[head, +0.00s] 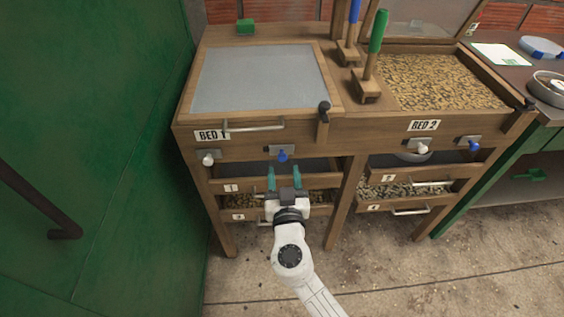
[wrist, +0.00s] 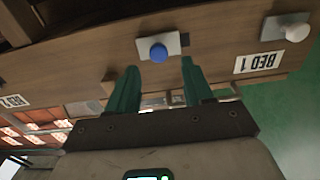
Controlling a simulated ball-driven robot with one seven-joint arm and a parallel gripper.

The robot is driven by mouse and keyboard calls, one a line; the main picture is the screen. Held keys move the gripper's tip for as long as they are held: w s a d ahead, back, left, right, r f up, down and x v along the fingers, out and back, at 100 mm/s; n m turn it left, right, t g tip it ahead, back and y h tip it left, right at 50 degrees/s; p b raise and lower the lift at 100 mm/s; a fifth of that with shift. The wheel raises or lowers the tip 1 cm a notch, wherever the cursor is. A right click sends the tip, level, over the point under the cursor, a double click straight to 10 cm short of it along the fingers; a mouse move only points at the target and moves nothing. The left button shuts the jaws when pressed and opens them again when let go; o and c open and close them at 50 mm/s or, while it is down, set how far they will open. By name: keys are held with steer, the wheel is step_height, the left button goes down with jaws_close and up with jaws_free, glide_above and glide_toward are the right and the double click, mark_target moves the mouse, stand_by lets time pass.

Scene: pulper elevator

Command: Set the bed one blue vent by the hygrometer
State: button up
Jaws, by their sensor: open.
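The bed one blue vent knob (head: 283,156) sits on a metal plate on the front rail of bed one, right of the white knob (head: 208,160). In the wrist view the blue knob (wrist: 158,52) lies ahead, between the lines of my two fingers. My gripper (head: 271,180) has teal fingers, open and empty, just below the knob in the head view. The fingers also show in the wrist view (wrist: 163,85), apart from the knob. I cannot make out a hygrometer in either view.
Bed one has a closed grey screen (head: 262,78) and a front handle (head: 254,126). Drawers (head: 235,188) lie below the rail. Bed two (head: 440,82) stands to the right with its own white and blue knobs. A green door (head: 95,130) stands left. Concrete floor is in front.

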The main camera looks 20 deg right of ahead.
mark_target(282, 159)
steer(key=shift+x, duration=2.15)
steer(key=shift+d, duration=0.1)
jaws_close()
